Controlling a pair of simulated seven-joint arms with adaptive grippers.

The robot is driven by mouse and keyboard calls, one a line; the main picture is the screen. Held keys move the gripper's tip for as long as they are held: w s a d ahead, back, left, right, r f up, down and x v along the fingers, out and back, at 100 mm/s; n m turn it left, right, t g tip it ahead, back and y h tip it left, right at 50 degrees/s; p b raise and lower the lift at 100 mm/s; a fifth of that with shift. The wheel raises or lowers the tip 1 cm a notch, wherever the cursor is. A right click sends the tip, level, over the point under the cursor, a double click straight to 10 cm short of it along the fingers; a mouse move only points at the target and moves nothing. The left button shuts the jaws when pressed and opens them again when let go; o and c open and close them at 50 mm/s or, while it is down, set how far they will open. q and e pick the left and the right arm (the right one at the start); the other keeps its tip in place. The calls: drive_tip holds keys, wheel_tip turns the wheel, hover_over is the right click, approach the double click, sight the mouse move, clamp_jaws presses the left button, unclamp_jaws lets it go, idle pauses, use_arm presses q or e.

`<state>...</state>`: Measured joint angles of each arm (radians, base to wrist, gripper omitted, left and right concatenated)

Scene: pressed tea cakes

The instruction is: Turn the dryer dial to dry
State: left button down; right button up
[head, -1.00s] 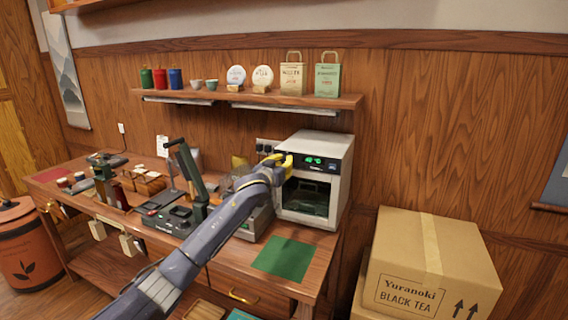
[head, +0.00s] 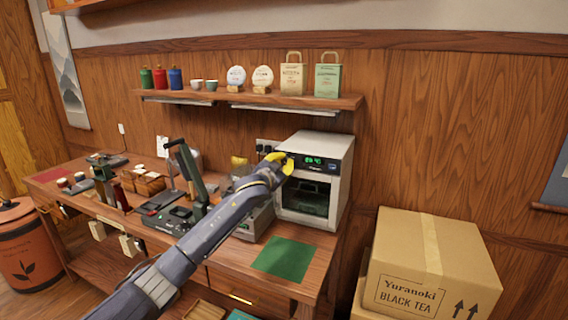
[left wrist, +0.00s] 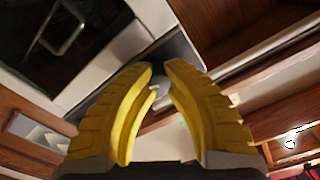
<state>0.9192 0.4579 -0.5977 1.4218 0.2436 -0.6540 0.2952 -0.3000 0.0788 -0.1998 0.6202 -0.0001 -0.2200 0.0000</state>
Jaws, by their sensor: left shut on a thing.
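The dryer (head: 340,190) is a light grey, oven-like box with a dark glass door, at the right end of the workbench. Its display (head: 313,161) is lit with green digits. My left gripper (head: 283,158) has yellow fingers and is at the upper left of the dryer's front panel, left of the display. In the left wrist view my left gripper (left wrist: 160,85) is closed around a small grey dial (left wrist: 160,92), mostly hidden between the fingertips. The dial's marks cannot be read, and the fingers cover it in the head view. My right gripper is not in view.
A green mat (head: 284,259) lies bare in front of the dryer. A scale-like device (head: 180,215) with an upright dark lever stands to the left. A shelf (head: 225,102) with tins, cups and bags hangs above. Cardboard boxes (head: 428,255) stand right of the bench.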

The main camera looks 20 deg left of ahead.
use_arm(q)
drive_tip(key=shift+f+m, duration=0.25)
drive_tip(key=shift+m, duration=0.55)
drive_tip(key=shift+a, duration=0.1)
drive_tip(key=c, duration=1.5)
unclamp_jaws()
drive_tip(key=o, duration=0.4)
drive_tip(key=shift+r, duration=0.15)
drive_tip(key=shift+s, duration=0.1)
drive_tip(key=s+a, duration=0.1)
drive_tip(key=s, duration=1)
drive_tip(key=shift+s+a, duration=0.2)
drive_tip(key=shift+s, duration=0.15)
